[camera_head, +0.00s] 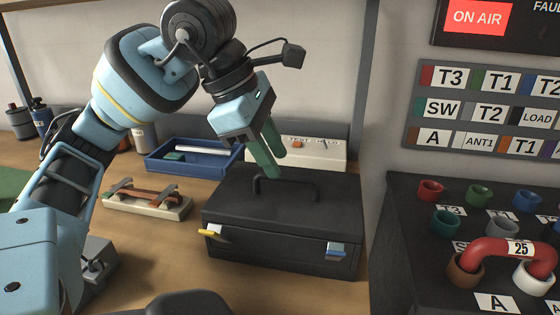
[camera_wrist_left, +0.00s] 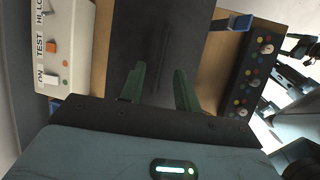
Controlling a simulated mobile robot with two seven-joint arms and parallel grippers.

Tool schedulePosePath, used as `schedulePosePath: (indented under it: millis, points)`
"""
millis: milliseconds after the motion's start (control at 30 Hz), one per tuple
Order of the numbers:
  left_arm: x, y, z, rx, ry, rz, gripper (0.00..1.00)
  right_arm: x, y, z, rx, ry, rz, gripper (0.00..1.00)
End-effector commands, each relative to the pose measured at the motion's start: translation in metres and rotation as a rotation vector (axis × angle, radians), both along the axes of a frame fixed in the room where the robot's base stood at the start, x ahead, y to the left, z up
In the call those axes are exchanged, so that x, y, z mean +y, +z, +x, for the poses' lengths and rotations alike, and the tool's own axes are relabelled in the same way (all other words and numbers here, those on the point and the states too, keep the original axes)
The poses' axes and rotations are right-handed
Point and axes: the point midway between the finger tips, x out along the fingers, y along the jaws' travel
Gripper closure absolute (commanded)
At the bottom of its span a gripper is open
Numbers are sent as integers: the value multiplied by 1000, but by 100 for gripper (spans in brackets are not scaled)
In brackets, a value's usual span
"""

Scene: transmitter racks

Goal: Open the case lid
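The black case (camera_head: 285,225) stands on the wooden bench with its lid (camera_head: 330,190) closed. A dark handle (camera_head: 287,180) stands up from the lid. My left gripper (camera_head: 271,163) is over the rear left of the lid, green fingers pointing down close to the handle. My right gripper is not in view.
A blue tray (camera_head: 195,168) and a white test box (camera_head: 312,150) stand behind the case. A pale fixture with a brown strap (camera_head: 148,203) is to its left. The dark socket panel (camera_head: 400,215) is close on the right. Bare bench (camera_head: 140,250) shows at front left.

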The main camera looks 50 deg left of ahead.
Motion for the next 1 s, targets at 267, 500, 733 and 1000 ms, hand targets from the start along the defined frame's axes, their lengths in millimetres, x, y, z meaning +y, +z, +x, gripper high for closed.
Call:
schedulePosePath:
  millis: [267, 500, 733, 1000]
  points:
    - [-4, -23, 10, 0, 0, 0, 68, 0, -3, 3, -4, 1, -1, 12]
    - [-5, -25, 11, -1, 0, 0, 68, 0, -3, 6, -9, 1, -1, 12]
    - [-5, -24, 10, 0, 0, 0, 90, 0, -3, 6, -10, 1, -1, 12]
    - [-5, -24, 10, 0, 0, 0, 100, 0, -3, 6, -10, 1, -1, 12]
